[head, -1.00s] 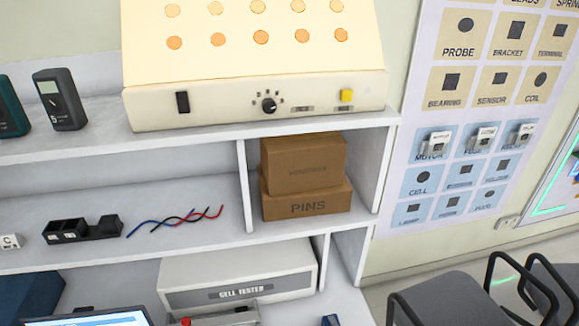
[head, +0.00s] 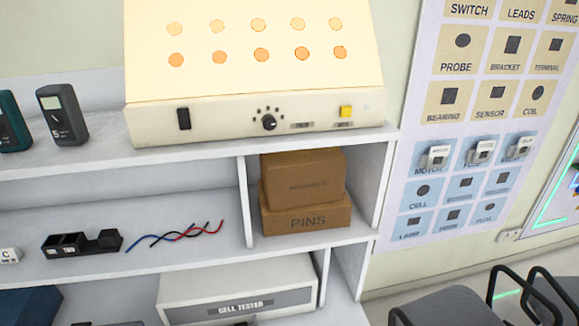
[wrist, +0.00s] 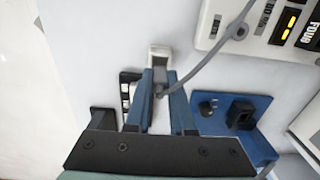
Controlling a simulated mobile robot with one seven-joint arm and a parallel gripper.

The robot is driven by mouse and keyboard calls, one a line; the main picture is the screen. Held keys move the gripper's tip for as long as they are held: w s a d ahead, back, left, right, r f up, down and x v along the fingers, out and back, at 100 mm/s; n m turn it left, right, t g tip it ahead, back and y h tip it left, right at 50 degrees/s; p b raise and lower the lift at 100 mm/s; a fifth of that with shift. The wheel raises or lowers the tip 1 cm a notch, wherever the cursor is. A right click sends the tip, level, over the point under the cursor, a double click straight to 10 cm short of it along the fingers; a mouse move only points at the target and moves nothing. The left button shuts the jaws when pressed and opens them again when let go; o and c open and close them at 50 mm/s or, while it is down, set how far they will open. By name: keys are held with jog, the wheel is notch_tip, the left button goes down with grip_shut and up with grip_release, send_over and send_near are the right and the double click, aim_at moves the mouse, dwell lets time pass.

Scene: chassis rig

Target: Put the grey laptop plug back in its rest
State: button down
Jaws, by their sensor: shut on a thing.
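My gripper (wrist: 160,74) shows in the wrist view, with two blue fingers closed in on a small grey plug (wrist: 161,86). A grey cable (wrist: 203,62) runs from the plug up to the right. A small white block (wrist: 158,54) lies just beyond the fingertips; whether the plug touches it I cannot tell. A blue fixture (wrist: 262,104) with a black upright holder (wrist: 240,114) and a black knob stands to the right of the fingers. Whether it is the plug's rest is unclear. Neither gripper nor plug shows in the head view.
In the wrist view, a white device (wrist: 222,22) with yellow lights is at the upper right and a black slotted part (wrist: 127,90) is left of the fingers. The head view shows shelves with brown boxes (head: 305,205), a cell tester (head: 238,290) and a black holder (head: 82,243).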

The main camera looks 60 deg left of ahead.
jog(key=shift+f+b, duration=1.5)
jog(key=shift+f, duration=0.3)
jog(key=c, duration=0.7)
grip_release()
jog(key=shift+r, duration=0.15)
notch_tip(320, 180, up, 13)
jog(key=shift+f, duration=0.1)
